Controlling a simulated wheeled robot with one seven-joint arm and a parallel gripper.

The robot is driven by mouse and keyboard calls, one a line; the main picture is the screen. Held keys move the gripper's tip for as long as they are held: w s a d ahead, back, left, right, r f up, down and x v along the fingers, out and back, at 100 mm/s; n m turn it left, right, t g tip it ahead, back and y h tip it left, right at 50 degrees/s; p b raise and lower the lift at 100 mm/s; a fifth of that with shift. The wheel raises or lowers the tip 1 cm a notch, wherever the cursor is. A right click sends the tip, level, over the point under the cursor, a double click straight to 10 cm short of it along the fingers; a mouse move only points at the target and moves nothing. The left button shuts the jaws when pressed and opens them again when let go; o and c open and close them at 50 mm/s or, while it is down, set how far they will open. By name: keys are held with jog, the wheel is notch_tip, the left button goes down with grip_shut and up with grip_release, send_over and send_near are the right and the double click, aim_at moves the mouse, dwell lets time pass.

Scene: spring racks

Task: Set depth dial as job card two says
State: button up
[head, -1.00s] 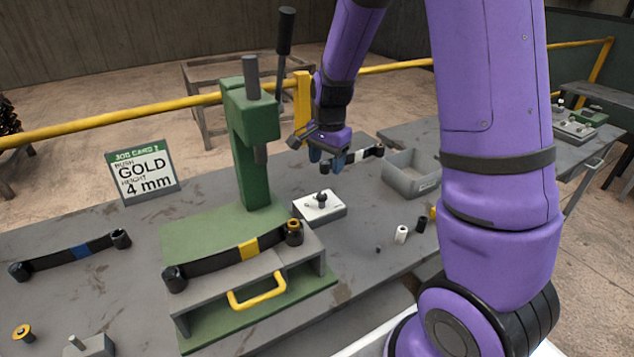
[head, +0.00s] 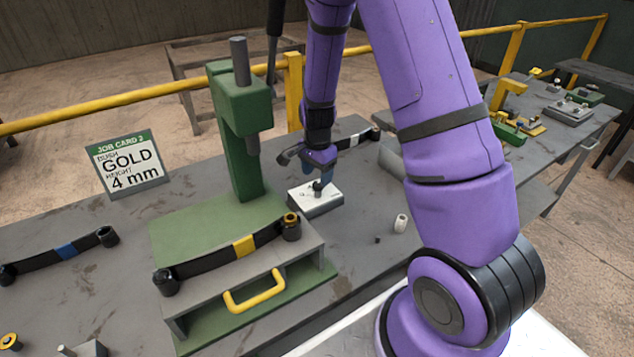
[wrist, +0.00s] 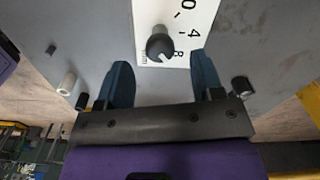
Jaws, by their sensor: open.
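The job card (head: 125,165) reads job card 2, bush gold, height 4 mm. The depth dial is a dark knob (head: 319,188) on a white-topped box (head: 318,204) on the bench. My gripper (head: 325,172) is just above and behind the knob in the head view. In the wrist view its two blue fingers (wrist: 160,78) are apart and empty, with the knob ahead of the gap, not between the tips.
A green press (head: 243,130) stands left of the dial. Another spring (head: 362,138) lies behind my gripper. A white bush (head: 401,222) stands to the right.

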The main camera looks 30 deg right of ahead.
aim_at(318, 184)
jog(key=shift+f, duration=1.75)
jog(key=shift+c, duration=0.4)
jog(key=c, duration=0.9)
jog(key=shift+o, duration=0.3)
jog(key=shift+n, duration=0.3)
jog(key=n, duration=0.4)
jog(key=shift+s+n, duration=0.1)
jog(key=shift+n, duration=2.5)
